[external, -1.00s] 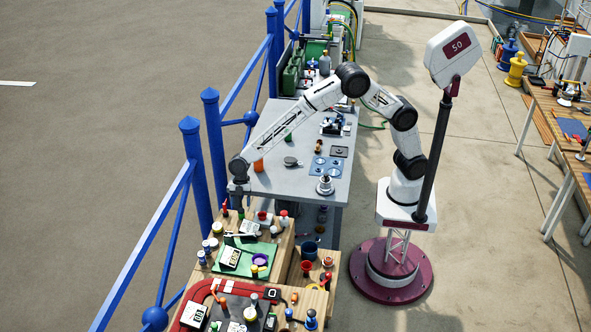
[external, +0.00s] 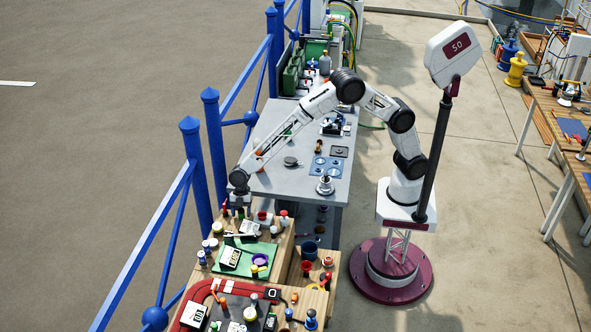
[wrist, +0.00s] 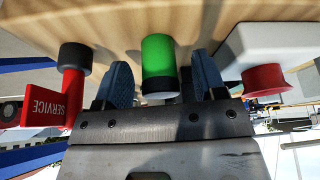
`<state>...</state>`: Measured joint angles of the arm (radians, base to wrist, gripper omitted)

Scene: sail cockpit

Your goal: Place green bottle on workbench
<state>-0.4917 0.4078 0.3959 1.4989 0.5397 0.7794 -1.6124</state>
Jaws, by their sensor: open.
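A green bottle (wrist: 158,62) with a dark end facing the camera stands against a tan wooden surface in the wrist view. My gripper (wrist: 165,75) is open, with one blue finger on each side of the bottle. Gaps show between the bottle and both fingers. A grey-topped table (external: 262,182) stands directly behind this bench. I cannot tell which of the two is the workbench.
In the wrist view, a red object marked SERVICE (wrist: 68,95) is left of the fingers, and a red knob-shaped part (wrist: 265,80) is to the right. The bench is crowded, with a green mat (external: 262,262) on it. A blue railing (external: 192,160) runs along the left.

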